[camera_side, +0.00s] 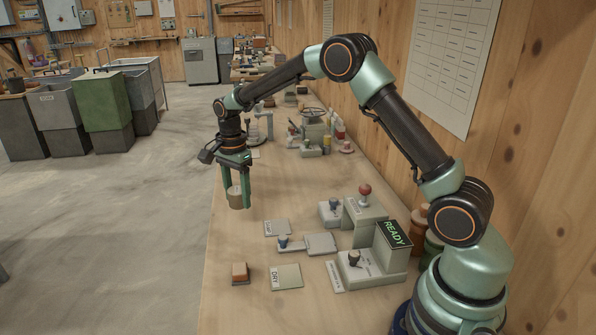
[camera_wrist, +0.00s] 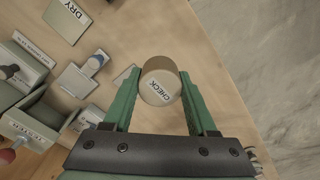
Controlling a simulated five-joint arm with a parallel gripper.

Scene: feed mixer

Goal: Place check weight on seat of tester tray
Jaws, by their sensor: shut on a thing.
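The check weight (camera_side: 235,197) is a short, tan-grey cylinder. In the wrist view its pale round face reads CHECK (camera_wrist: 160,87). My gripper (camera_side: 237,188) is shut on it, with a green finger on each side, and holds it above the bench near its left edge. In the wrist view the gripper (camera_wrist: 158,95) has the weight between its fingertips. A seat cannot be made out.
A DRY pad (camera_side: 286,277) and a small orange-topped block (camera_side: 240,272) lie in front of the tray. Another labelled pad (camera_side: 277,228) lies behind it.

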